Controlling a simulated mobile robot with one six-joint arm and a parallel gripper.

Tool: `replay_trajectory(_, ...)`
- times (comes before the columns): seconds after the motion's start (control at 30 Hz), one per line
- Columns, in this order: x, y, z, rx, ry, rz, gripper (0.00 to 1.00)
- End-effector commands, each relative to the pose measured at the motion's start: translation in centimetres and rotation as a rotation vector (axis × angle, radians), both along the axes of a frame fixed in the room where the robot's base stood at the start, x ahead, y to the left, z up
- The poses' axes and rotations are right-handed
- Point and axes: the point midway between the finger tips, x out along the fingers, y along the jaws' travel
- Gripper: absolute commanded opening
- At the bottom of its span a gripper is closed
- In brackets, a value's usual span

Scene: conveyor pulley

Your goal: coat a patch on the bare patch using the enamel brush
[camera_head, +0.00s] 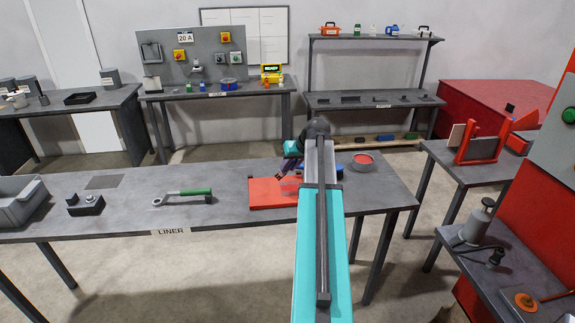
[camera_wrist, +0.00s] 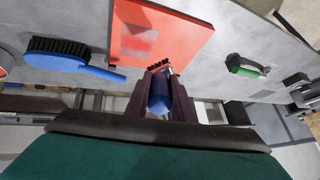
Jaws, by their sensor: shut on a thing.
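My gripper (camera_wrist: 160,88) is shut on a blue-handled brush (camera_wrist: 157,98); a short row of dark bristles shows just past the fingertips in the wrist view. In the head view my gripper (camera_head: 290,167) is low over the red panel (camera_head: 268,194), and my arm hides part of it. The red panel also lies in the wrist view (camera_wrist: 185,40), with a paler, dull bare patch (camera_wrist: 138,40) on it. The bristle tip is near the panel's edge, beside the patch; whether it touches the panel I cannot tell.
Another blue brush with black bristles (camera_wrist: 70,58) lies beside the panel. A red-topped tin (camera_head: 363,158) stands on the right of the table. Bare tabletop (camera_head: 228,180) separates wrench and panel.

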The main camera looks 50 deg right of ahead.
Motion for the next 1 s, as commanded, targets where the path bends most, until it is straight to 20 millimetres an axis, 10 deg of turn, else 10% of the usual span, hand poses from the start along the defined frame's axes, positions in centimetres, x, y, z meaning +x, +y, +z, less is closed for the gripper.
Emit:
replay_trajectory(0.67, 0.4, 0.6, -0.6, -0.001, -0.001, 0.008, 0.00)
replay_trajectory(1.0, 4.5, 7.8, 0.1, -0.002, 0.000, 0.086, 0.00)
